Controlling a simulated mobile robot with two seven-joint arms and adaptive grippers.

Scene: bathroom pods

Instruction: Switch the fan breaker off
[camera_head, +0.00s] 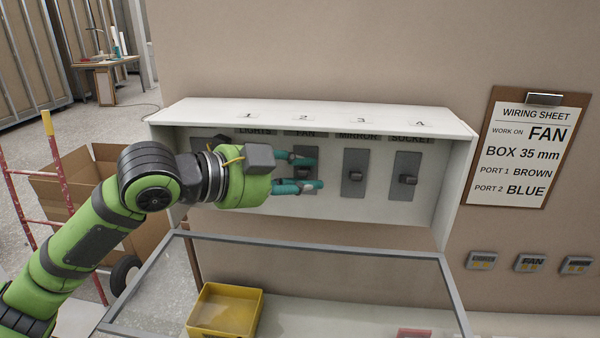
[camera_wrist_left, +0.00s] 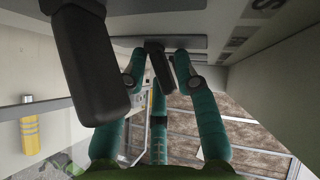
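A white breaker box (camera_head: 310,112) on the wall holds breakers labelled lights, fan, mirror and socket. The fan breaker (camera_head: 305,146) is the second from the left and is partly covered by my left gripper (camera_head: 308,171). The gripper comes in from the left with its teal fingers spread apart, one above the other, across the fan breaker. In the left wrist view, a dark lever (camera_wrist_left: 158,66) sits between the fingertips. I see no clear grip on it. Whether the fan lever is up or down is hard to tell. My right gripper is in neither view.
The mirror breaker (camera_head: 355,172) and socket breaker (camera_head: 405,175) are close on the right. The lights breaker is mostly behind my wrist. A grey frame (camera_head: 310,247) and yellow bin (camera_head: 226,308) are below. The wiring sheet (camera_head: 527,148) hangs at right.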

